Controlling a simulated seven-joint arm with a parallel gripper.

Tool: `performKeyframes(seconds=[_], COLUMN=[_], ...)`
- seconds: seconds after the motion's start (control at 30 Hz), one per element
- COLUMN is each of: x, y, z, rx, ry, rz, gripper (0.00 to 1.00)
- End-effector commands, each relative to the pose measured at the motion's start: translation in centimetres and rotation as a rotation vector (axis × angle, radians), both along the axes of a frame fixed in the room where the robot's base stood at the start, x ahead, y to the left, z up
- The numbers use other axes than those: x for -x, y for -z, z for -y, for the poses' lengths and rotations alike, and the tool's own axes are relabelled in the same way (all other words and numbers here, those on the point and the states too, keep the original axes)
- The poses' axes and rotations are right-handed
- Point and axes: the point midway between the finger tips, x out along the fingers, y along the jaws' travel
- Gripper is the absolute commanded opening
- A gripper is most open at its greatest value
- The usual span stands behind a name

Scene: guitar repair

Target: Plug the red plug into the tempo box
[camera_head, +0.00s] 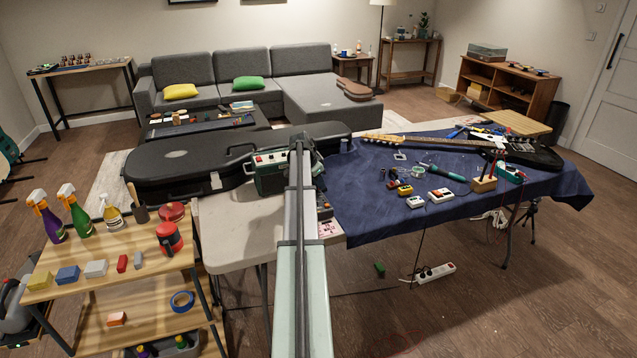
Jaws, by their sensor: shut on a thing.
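My arm reaches from the bottom middle up to a green amplifier-like box (270,174) with a light panel. Its own links hide the gripper, so I cannot see the jaws or anything in them. I cannot make out the red plug. Several small boxes lie on the blue cloth: a yellow one (404,190), a white one (415,203) and a larger white one with red on it (440,196). Another small dark device (324,212) sits just right of my arm, partly hidden. I cannot tell which of these is the tempo box.
A guitar (520,152) lies on the blue-covered table (352,208). A wooden block with upright tools (484,184) stands near the front edge. A black guitar case (180,166) lies left of the green box. A power strip (435,272) is on the floor. Spray bottles stand on the left cart.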

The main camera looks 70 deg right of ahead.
Motion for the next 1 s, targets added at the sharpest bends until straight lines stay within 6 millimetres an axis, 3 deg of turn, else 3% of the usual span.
performKeyframes(seconds=[1.0], x=[0.0], y=[0.84], z=[0.0], rx=[0.0], ry=[0.0], rz=[0.0], gripper=[0.0])
